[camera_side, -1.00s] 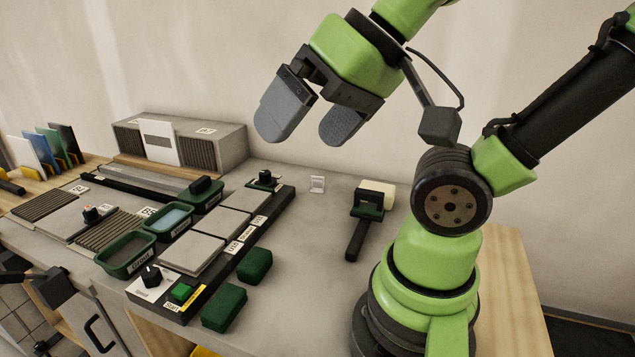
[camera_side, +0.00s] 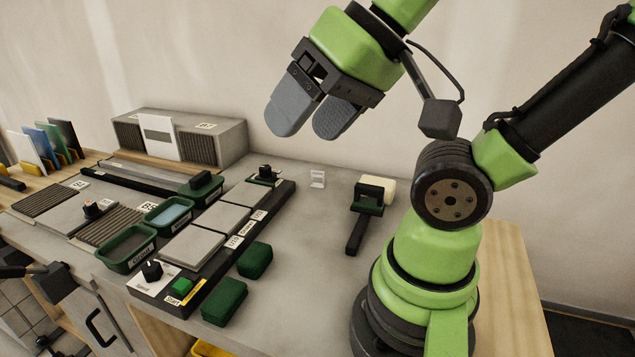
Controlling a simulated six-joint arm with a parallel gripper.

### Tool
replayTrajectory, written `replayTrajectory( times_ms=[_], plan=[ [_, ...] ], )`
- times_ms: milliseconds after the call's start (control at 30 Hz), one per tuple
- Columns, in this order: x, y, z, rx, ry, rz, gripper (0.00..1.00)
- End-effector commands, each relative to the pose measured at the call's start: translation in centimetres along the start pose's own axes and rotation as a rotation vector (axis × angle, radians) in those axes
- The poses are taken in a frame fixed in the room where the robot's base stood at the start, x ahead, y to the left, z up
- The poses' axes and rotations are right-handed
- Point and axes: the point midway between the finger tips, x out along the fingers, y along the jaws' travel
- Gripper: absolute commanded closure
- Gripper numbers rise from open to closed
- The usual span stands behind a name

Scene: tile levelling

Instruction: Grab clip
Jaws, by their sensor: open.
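A small pale, whitish piece that looks like the clip (camera_side: 317,179) stands on the grey worktop, near the back wall. My gripper (camera_side: 312,118) is above the worktop and higher in the picture than the clip, with its two grey fingers pointing down. A narrow gap shows between the fingers, and nothing is seen between them. The gripper is open and apart from the clip.
A dark tool with a pale head (camera_side: 366,200) lies right of the clip. A black rail with several grey tiles (camera_side: 192,246) runs to the left. Green blocks (camera_side: 255,260) lie in front. Green trays (camera_side: 126,250) stand further left. Worktop around the clip is clear.

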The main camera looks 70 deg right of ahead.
Motion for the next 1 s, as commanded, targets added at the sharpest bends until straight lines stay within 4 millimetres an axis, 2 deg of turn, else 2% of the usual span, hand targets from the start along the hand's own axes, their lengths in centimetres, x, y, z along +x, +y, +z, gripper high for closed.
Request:
replayTrajectory(
  times_ms=[133,267,467,600,733,867,900,1000],
  plan=[
    [0.5,0.4,-1.7,0.047,0.000,0.049,0.30],
    [1.8,1.9,-5.6,0.153,0.006,0.157,0.30],
    [5.2,7.0,-12.4,0.352,0.027,0.351,0.30],
    [8.3,12.2,-15.9,0.485,0.040,0.475,0.30],
    [11.3,18.2,-17.8,0.603,0.050,0.581,0.30],
    [14.3,24.8,-18.2,0.716,0.060,0.676,0.30],
    [15.2,26.8,-18.0,0.747,0.062,0.702,0.30],
    [17.0,31.1,-17.1,0.814,0.069,0.755,0.30]
  ],
)
